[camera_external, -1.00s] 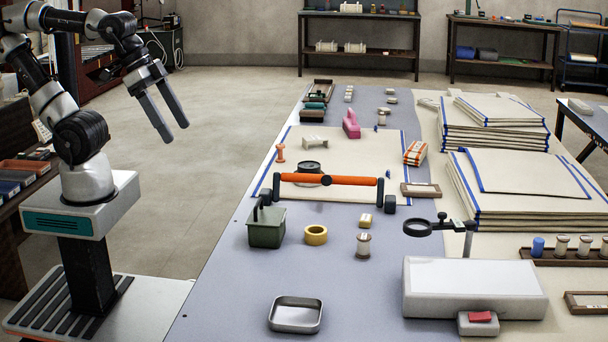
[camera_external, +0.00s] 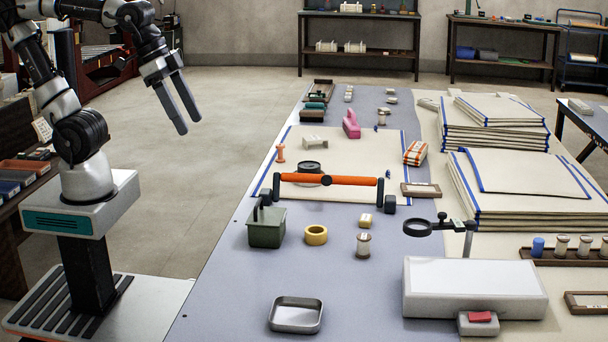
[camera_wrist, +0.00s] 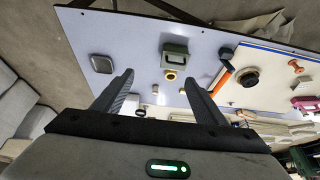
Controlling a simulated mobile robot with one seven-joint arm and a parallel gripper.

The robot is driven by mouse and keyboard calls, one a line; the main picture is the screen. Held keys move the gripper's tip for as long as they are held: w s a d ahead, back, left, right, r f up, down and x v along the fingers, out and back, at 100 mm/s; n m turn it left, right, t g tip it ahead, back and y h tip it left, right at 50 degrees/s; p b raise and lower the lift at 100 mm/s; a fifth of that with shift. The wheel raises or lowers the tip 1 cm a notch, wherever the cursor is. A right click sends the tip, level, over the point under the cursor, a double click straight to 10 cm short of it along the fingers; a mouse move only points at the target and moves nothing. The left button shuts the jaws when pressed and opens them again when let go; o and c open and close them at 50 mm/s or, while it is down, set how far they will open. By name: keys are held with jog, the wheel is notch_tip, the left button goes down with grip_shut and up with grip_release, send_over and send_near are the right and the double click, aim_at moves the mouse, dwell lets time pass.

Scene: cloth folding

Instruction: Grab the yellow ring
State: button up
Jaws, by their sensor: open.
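The yellow ring (camera_external: 316,235) lies flat on the table's grey surface, just right of the green box (camera_external: 265,228). In the wrist view the yellow ring (camera_wrist: 171,75) shows beyond my fingertips, below the green box (camera_wrist: 174,55). My gripper (camera_external: 183,110) is open and empty, up in the air left of the table and well apart from the ring. In the wrist view its two fingers (camera_wrist: 160,83) stand wide apart with nothing between them.
An orange bar (camera_external: 340,180) on dark end blocks stands behind the ring. A small spool (camera_external: 363,245) and a magnifier (camera_external: 418,228) are to its right. A metal tray (camera_external: 296,315) lies nearer the camera. The table between tray and ring is clear.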

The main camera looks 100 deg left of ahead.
jog(key=w+a+g, duration=0.2)
jog(key=w, duration=1)
jog(key=g+b, duration=0.1)
jog(key=g, duration=0.2)
send_over(316, 227)
jog(key=d, duration=0.2)
jog(key=f, duration=2.4)
jog(key=shift+s+a, duration=0.15)
jog(key=shift+s, duration=0.15)
jog(key=shift+w+f+b, duration=0.2)
jog(key=shift+f+b, duration=0.35)
jog(key=shift+f, duration=0.95)
jog(key=shift+w+f+b, duration=0.2)
jog(key=shift+f+b, duration=0.3)
jog(key=shift+f, duration=0.95)
jog(key=c, duration=1.1)
